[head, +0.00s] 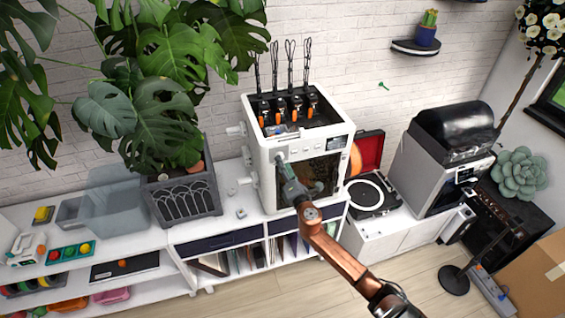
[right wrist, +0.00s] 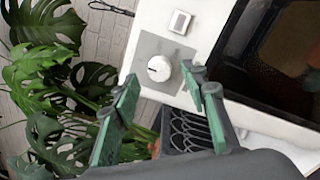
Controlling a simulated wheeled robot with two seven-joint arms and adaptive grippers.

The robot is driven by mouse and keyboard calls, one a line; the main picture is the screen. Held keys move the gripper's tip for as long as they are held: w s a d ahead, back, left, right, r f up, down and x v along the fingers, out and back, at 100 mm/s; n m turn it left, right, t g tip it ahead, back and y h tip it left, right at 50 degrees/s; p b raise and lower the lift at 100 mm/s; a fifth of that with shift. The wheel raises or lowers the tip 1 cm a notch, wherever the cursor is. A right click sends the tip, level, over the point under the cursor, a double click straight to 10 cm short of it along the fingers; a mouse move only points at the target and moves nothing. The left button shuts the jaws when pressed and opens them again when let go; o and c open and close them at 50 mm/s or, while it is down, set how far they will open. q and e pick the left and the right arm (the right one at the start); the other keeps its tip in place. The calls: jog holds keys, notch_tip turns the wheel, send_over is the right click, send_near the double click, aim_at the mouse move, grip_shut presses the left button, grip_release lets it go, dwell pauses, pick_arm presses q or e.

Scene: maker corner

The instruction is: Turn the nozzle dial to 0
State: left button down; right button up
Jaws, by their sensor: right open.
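The nozzle dial (right wrist: 159,68) is a small round white knob on a grey square plate in the right wrist view. It sits on the front of the white 3D printer (head: 256,140); its markings are too small to read. My right gripper (right wrist: 162,80) is open, with one green-padded finger on each side of the dial in that picture. I cannot tell whether either finger touches it. In the head view my right gripper (head: 281,160) is at the printer's front left, and I cannot make out the dial there. My left gripper is not in view.
A small square button (right wrist: 180,22) is above the dial. The printer's dark window (right wrist: 275,55) is to its right. A potted plant in a dark planter (head: 185,192) stands left of the printer. A record player (head: 372,196) is to its right.

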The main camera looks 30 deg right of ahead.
jog(key=v, duration=0.9)
jog(key=shift+s, duration=0.35)
jog(key=shift+f, duration=0.1)
